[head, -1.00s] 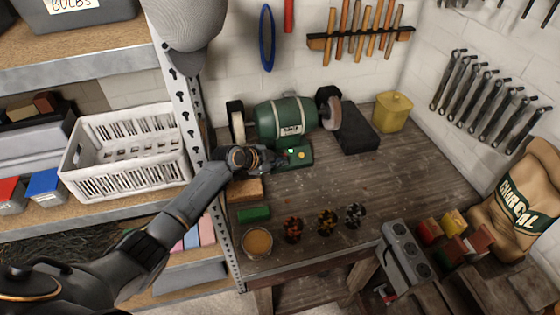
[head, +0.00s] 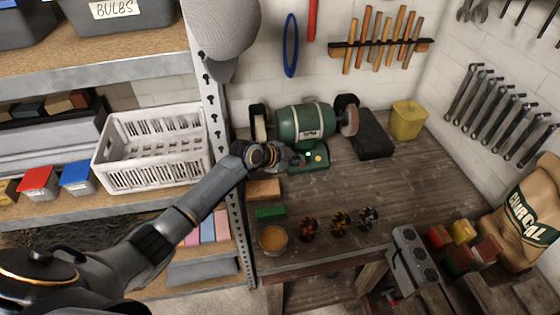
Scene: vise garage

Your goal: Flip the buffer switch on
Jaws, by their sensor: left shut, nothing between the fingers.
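The buffer (head: 303,126) is a green bench machine with a wheel at each end, standing at the back of the workbench. Its green base (head: 322,165) carries a small green-lit spot (head: 308,154) and a yellowish round knob (head: 318,158). My left gripper (head: 293,158) is shut and empty, at the left front of the base, with its tips close to the lit spot. I cannot tell whether the tips touch it. The gripper hides the base's left part. My right gripper is not in view.
A black box (head: 372,133) and a yellow canister (head: 407,120) stand right of the buffer. A wooden block (head: 263,189), a green block (head: 270,213) and an orange-filled bowl (head: 273,238) lie in front. A shelf post (head: 222,140) and white basket (head: 150,150) are at left.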

